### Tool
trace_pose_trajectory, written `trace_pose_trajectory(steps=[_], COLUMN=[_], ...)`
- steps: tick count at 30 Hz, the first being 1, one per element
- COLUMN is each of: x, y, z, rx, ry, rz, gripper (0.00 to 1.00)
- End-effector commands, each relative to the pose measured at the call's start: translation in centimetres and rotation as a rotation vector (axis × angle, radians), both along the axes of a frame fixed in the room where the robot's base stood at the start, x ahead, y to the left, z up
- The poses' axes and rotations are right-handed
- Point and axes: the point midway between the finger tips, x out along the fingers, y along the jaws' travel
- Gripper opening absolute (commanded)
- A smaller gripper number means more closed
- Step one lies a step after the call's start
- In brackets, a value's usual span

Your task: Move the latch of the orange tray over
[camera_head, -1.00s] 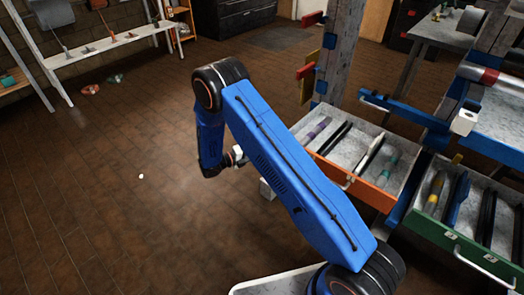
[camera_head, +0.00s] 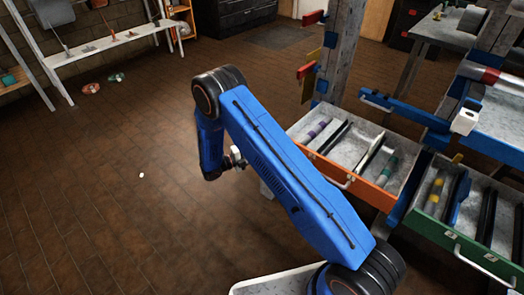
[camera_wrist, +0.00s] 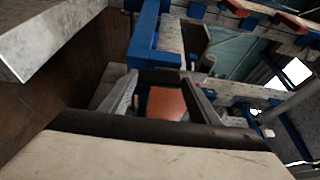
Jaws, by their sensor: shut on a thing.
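The orange tray (camera_head: 375,192) is an open grey drawer with an orange front, right of centre in the head view. It holds several long tools. A pale handle (camera_head: 338,183) is on its front, partly hidden by my blue arm. My gripper (camera_head: 238,158) is at the left of the arm, mostly hidden there. In the wrist view my gripper (camera_wrist: 162,100) has its two fingers on either side of an orange surface (camera_wrist: 166,104). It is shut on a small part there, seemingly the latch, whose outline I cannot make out.
A green-fronted drawer (camera_head: 458,240) with tools is at the right. Behind the orange tray stands a grey post (camera_head: 338,60) with coloured tabs, and a blue bar (camera_head: 410,115). A pale bench (camera_head: 105,45) is at the far left. The brown floor at left is mostly clear.

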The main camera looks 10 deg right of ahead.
Motion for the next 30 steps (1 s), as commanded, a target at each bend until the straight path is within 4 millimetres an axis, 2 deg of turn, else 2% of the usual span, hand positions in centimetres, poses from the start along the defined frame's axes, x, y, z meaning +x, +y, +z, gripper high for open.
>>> trace_pose_trajectory(steps=[2, 3, 4, 5, 13, 17, 20, 30], x=[0.1, 0.1, 0.1, 0.1, 0.0, -0.1, -0.4, -1.9], y=[0.1, 0.1, 0.1, 0.1, 0.1, 0.7, 1.9, 8.4], z=[0.0, 0.0, 0.0, 0.0, 0.0, 0.0, 0.0, -0.1], rx=[0.001, 0.001, 0.001, 0.001, 0.001, 0.001, 0.001, 0.002], ry=[-0.001, -0.001, -0.001, -0.001, -0.001, -0.001, -0.001, -0.002], rz=[0.004, 0.005, 0.004, 0.004, 0.002, 0.003, 0.004, 0.005], gripper=[0.16, 0.66, 0.73, 0.75, 0.75, 0.75, 0.75, 0.75])
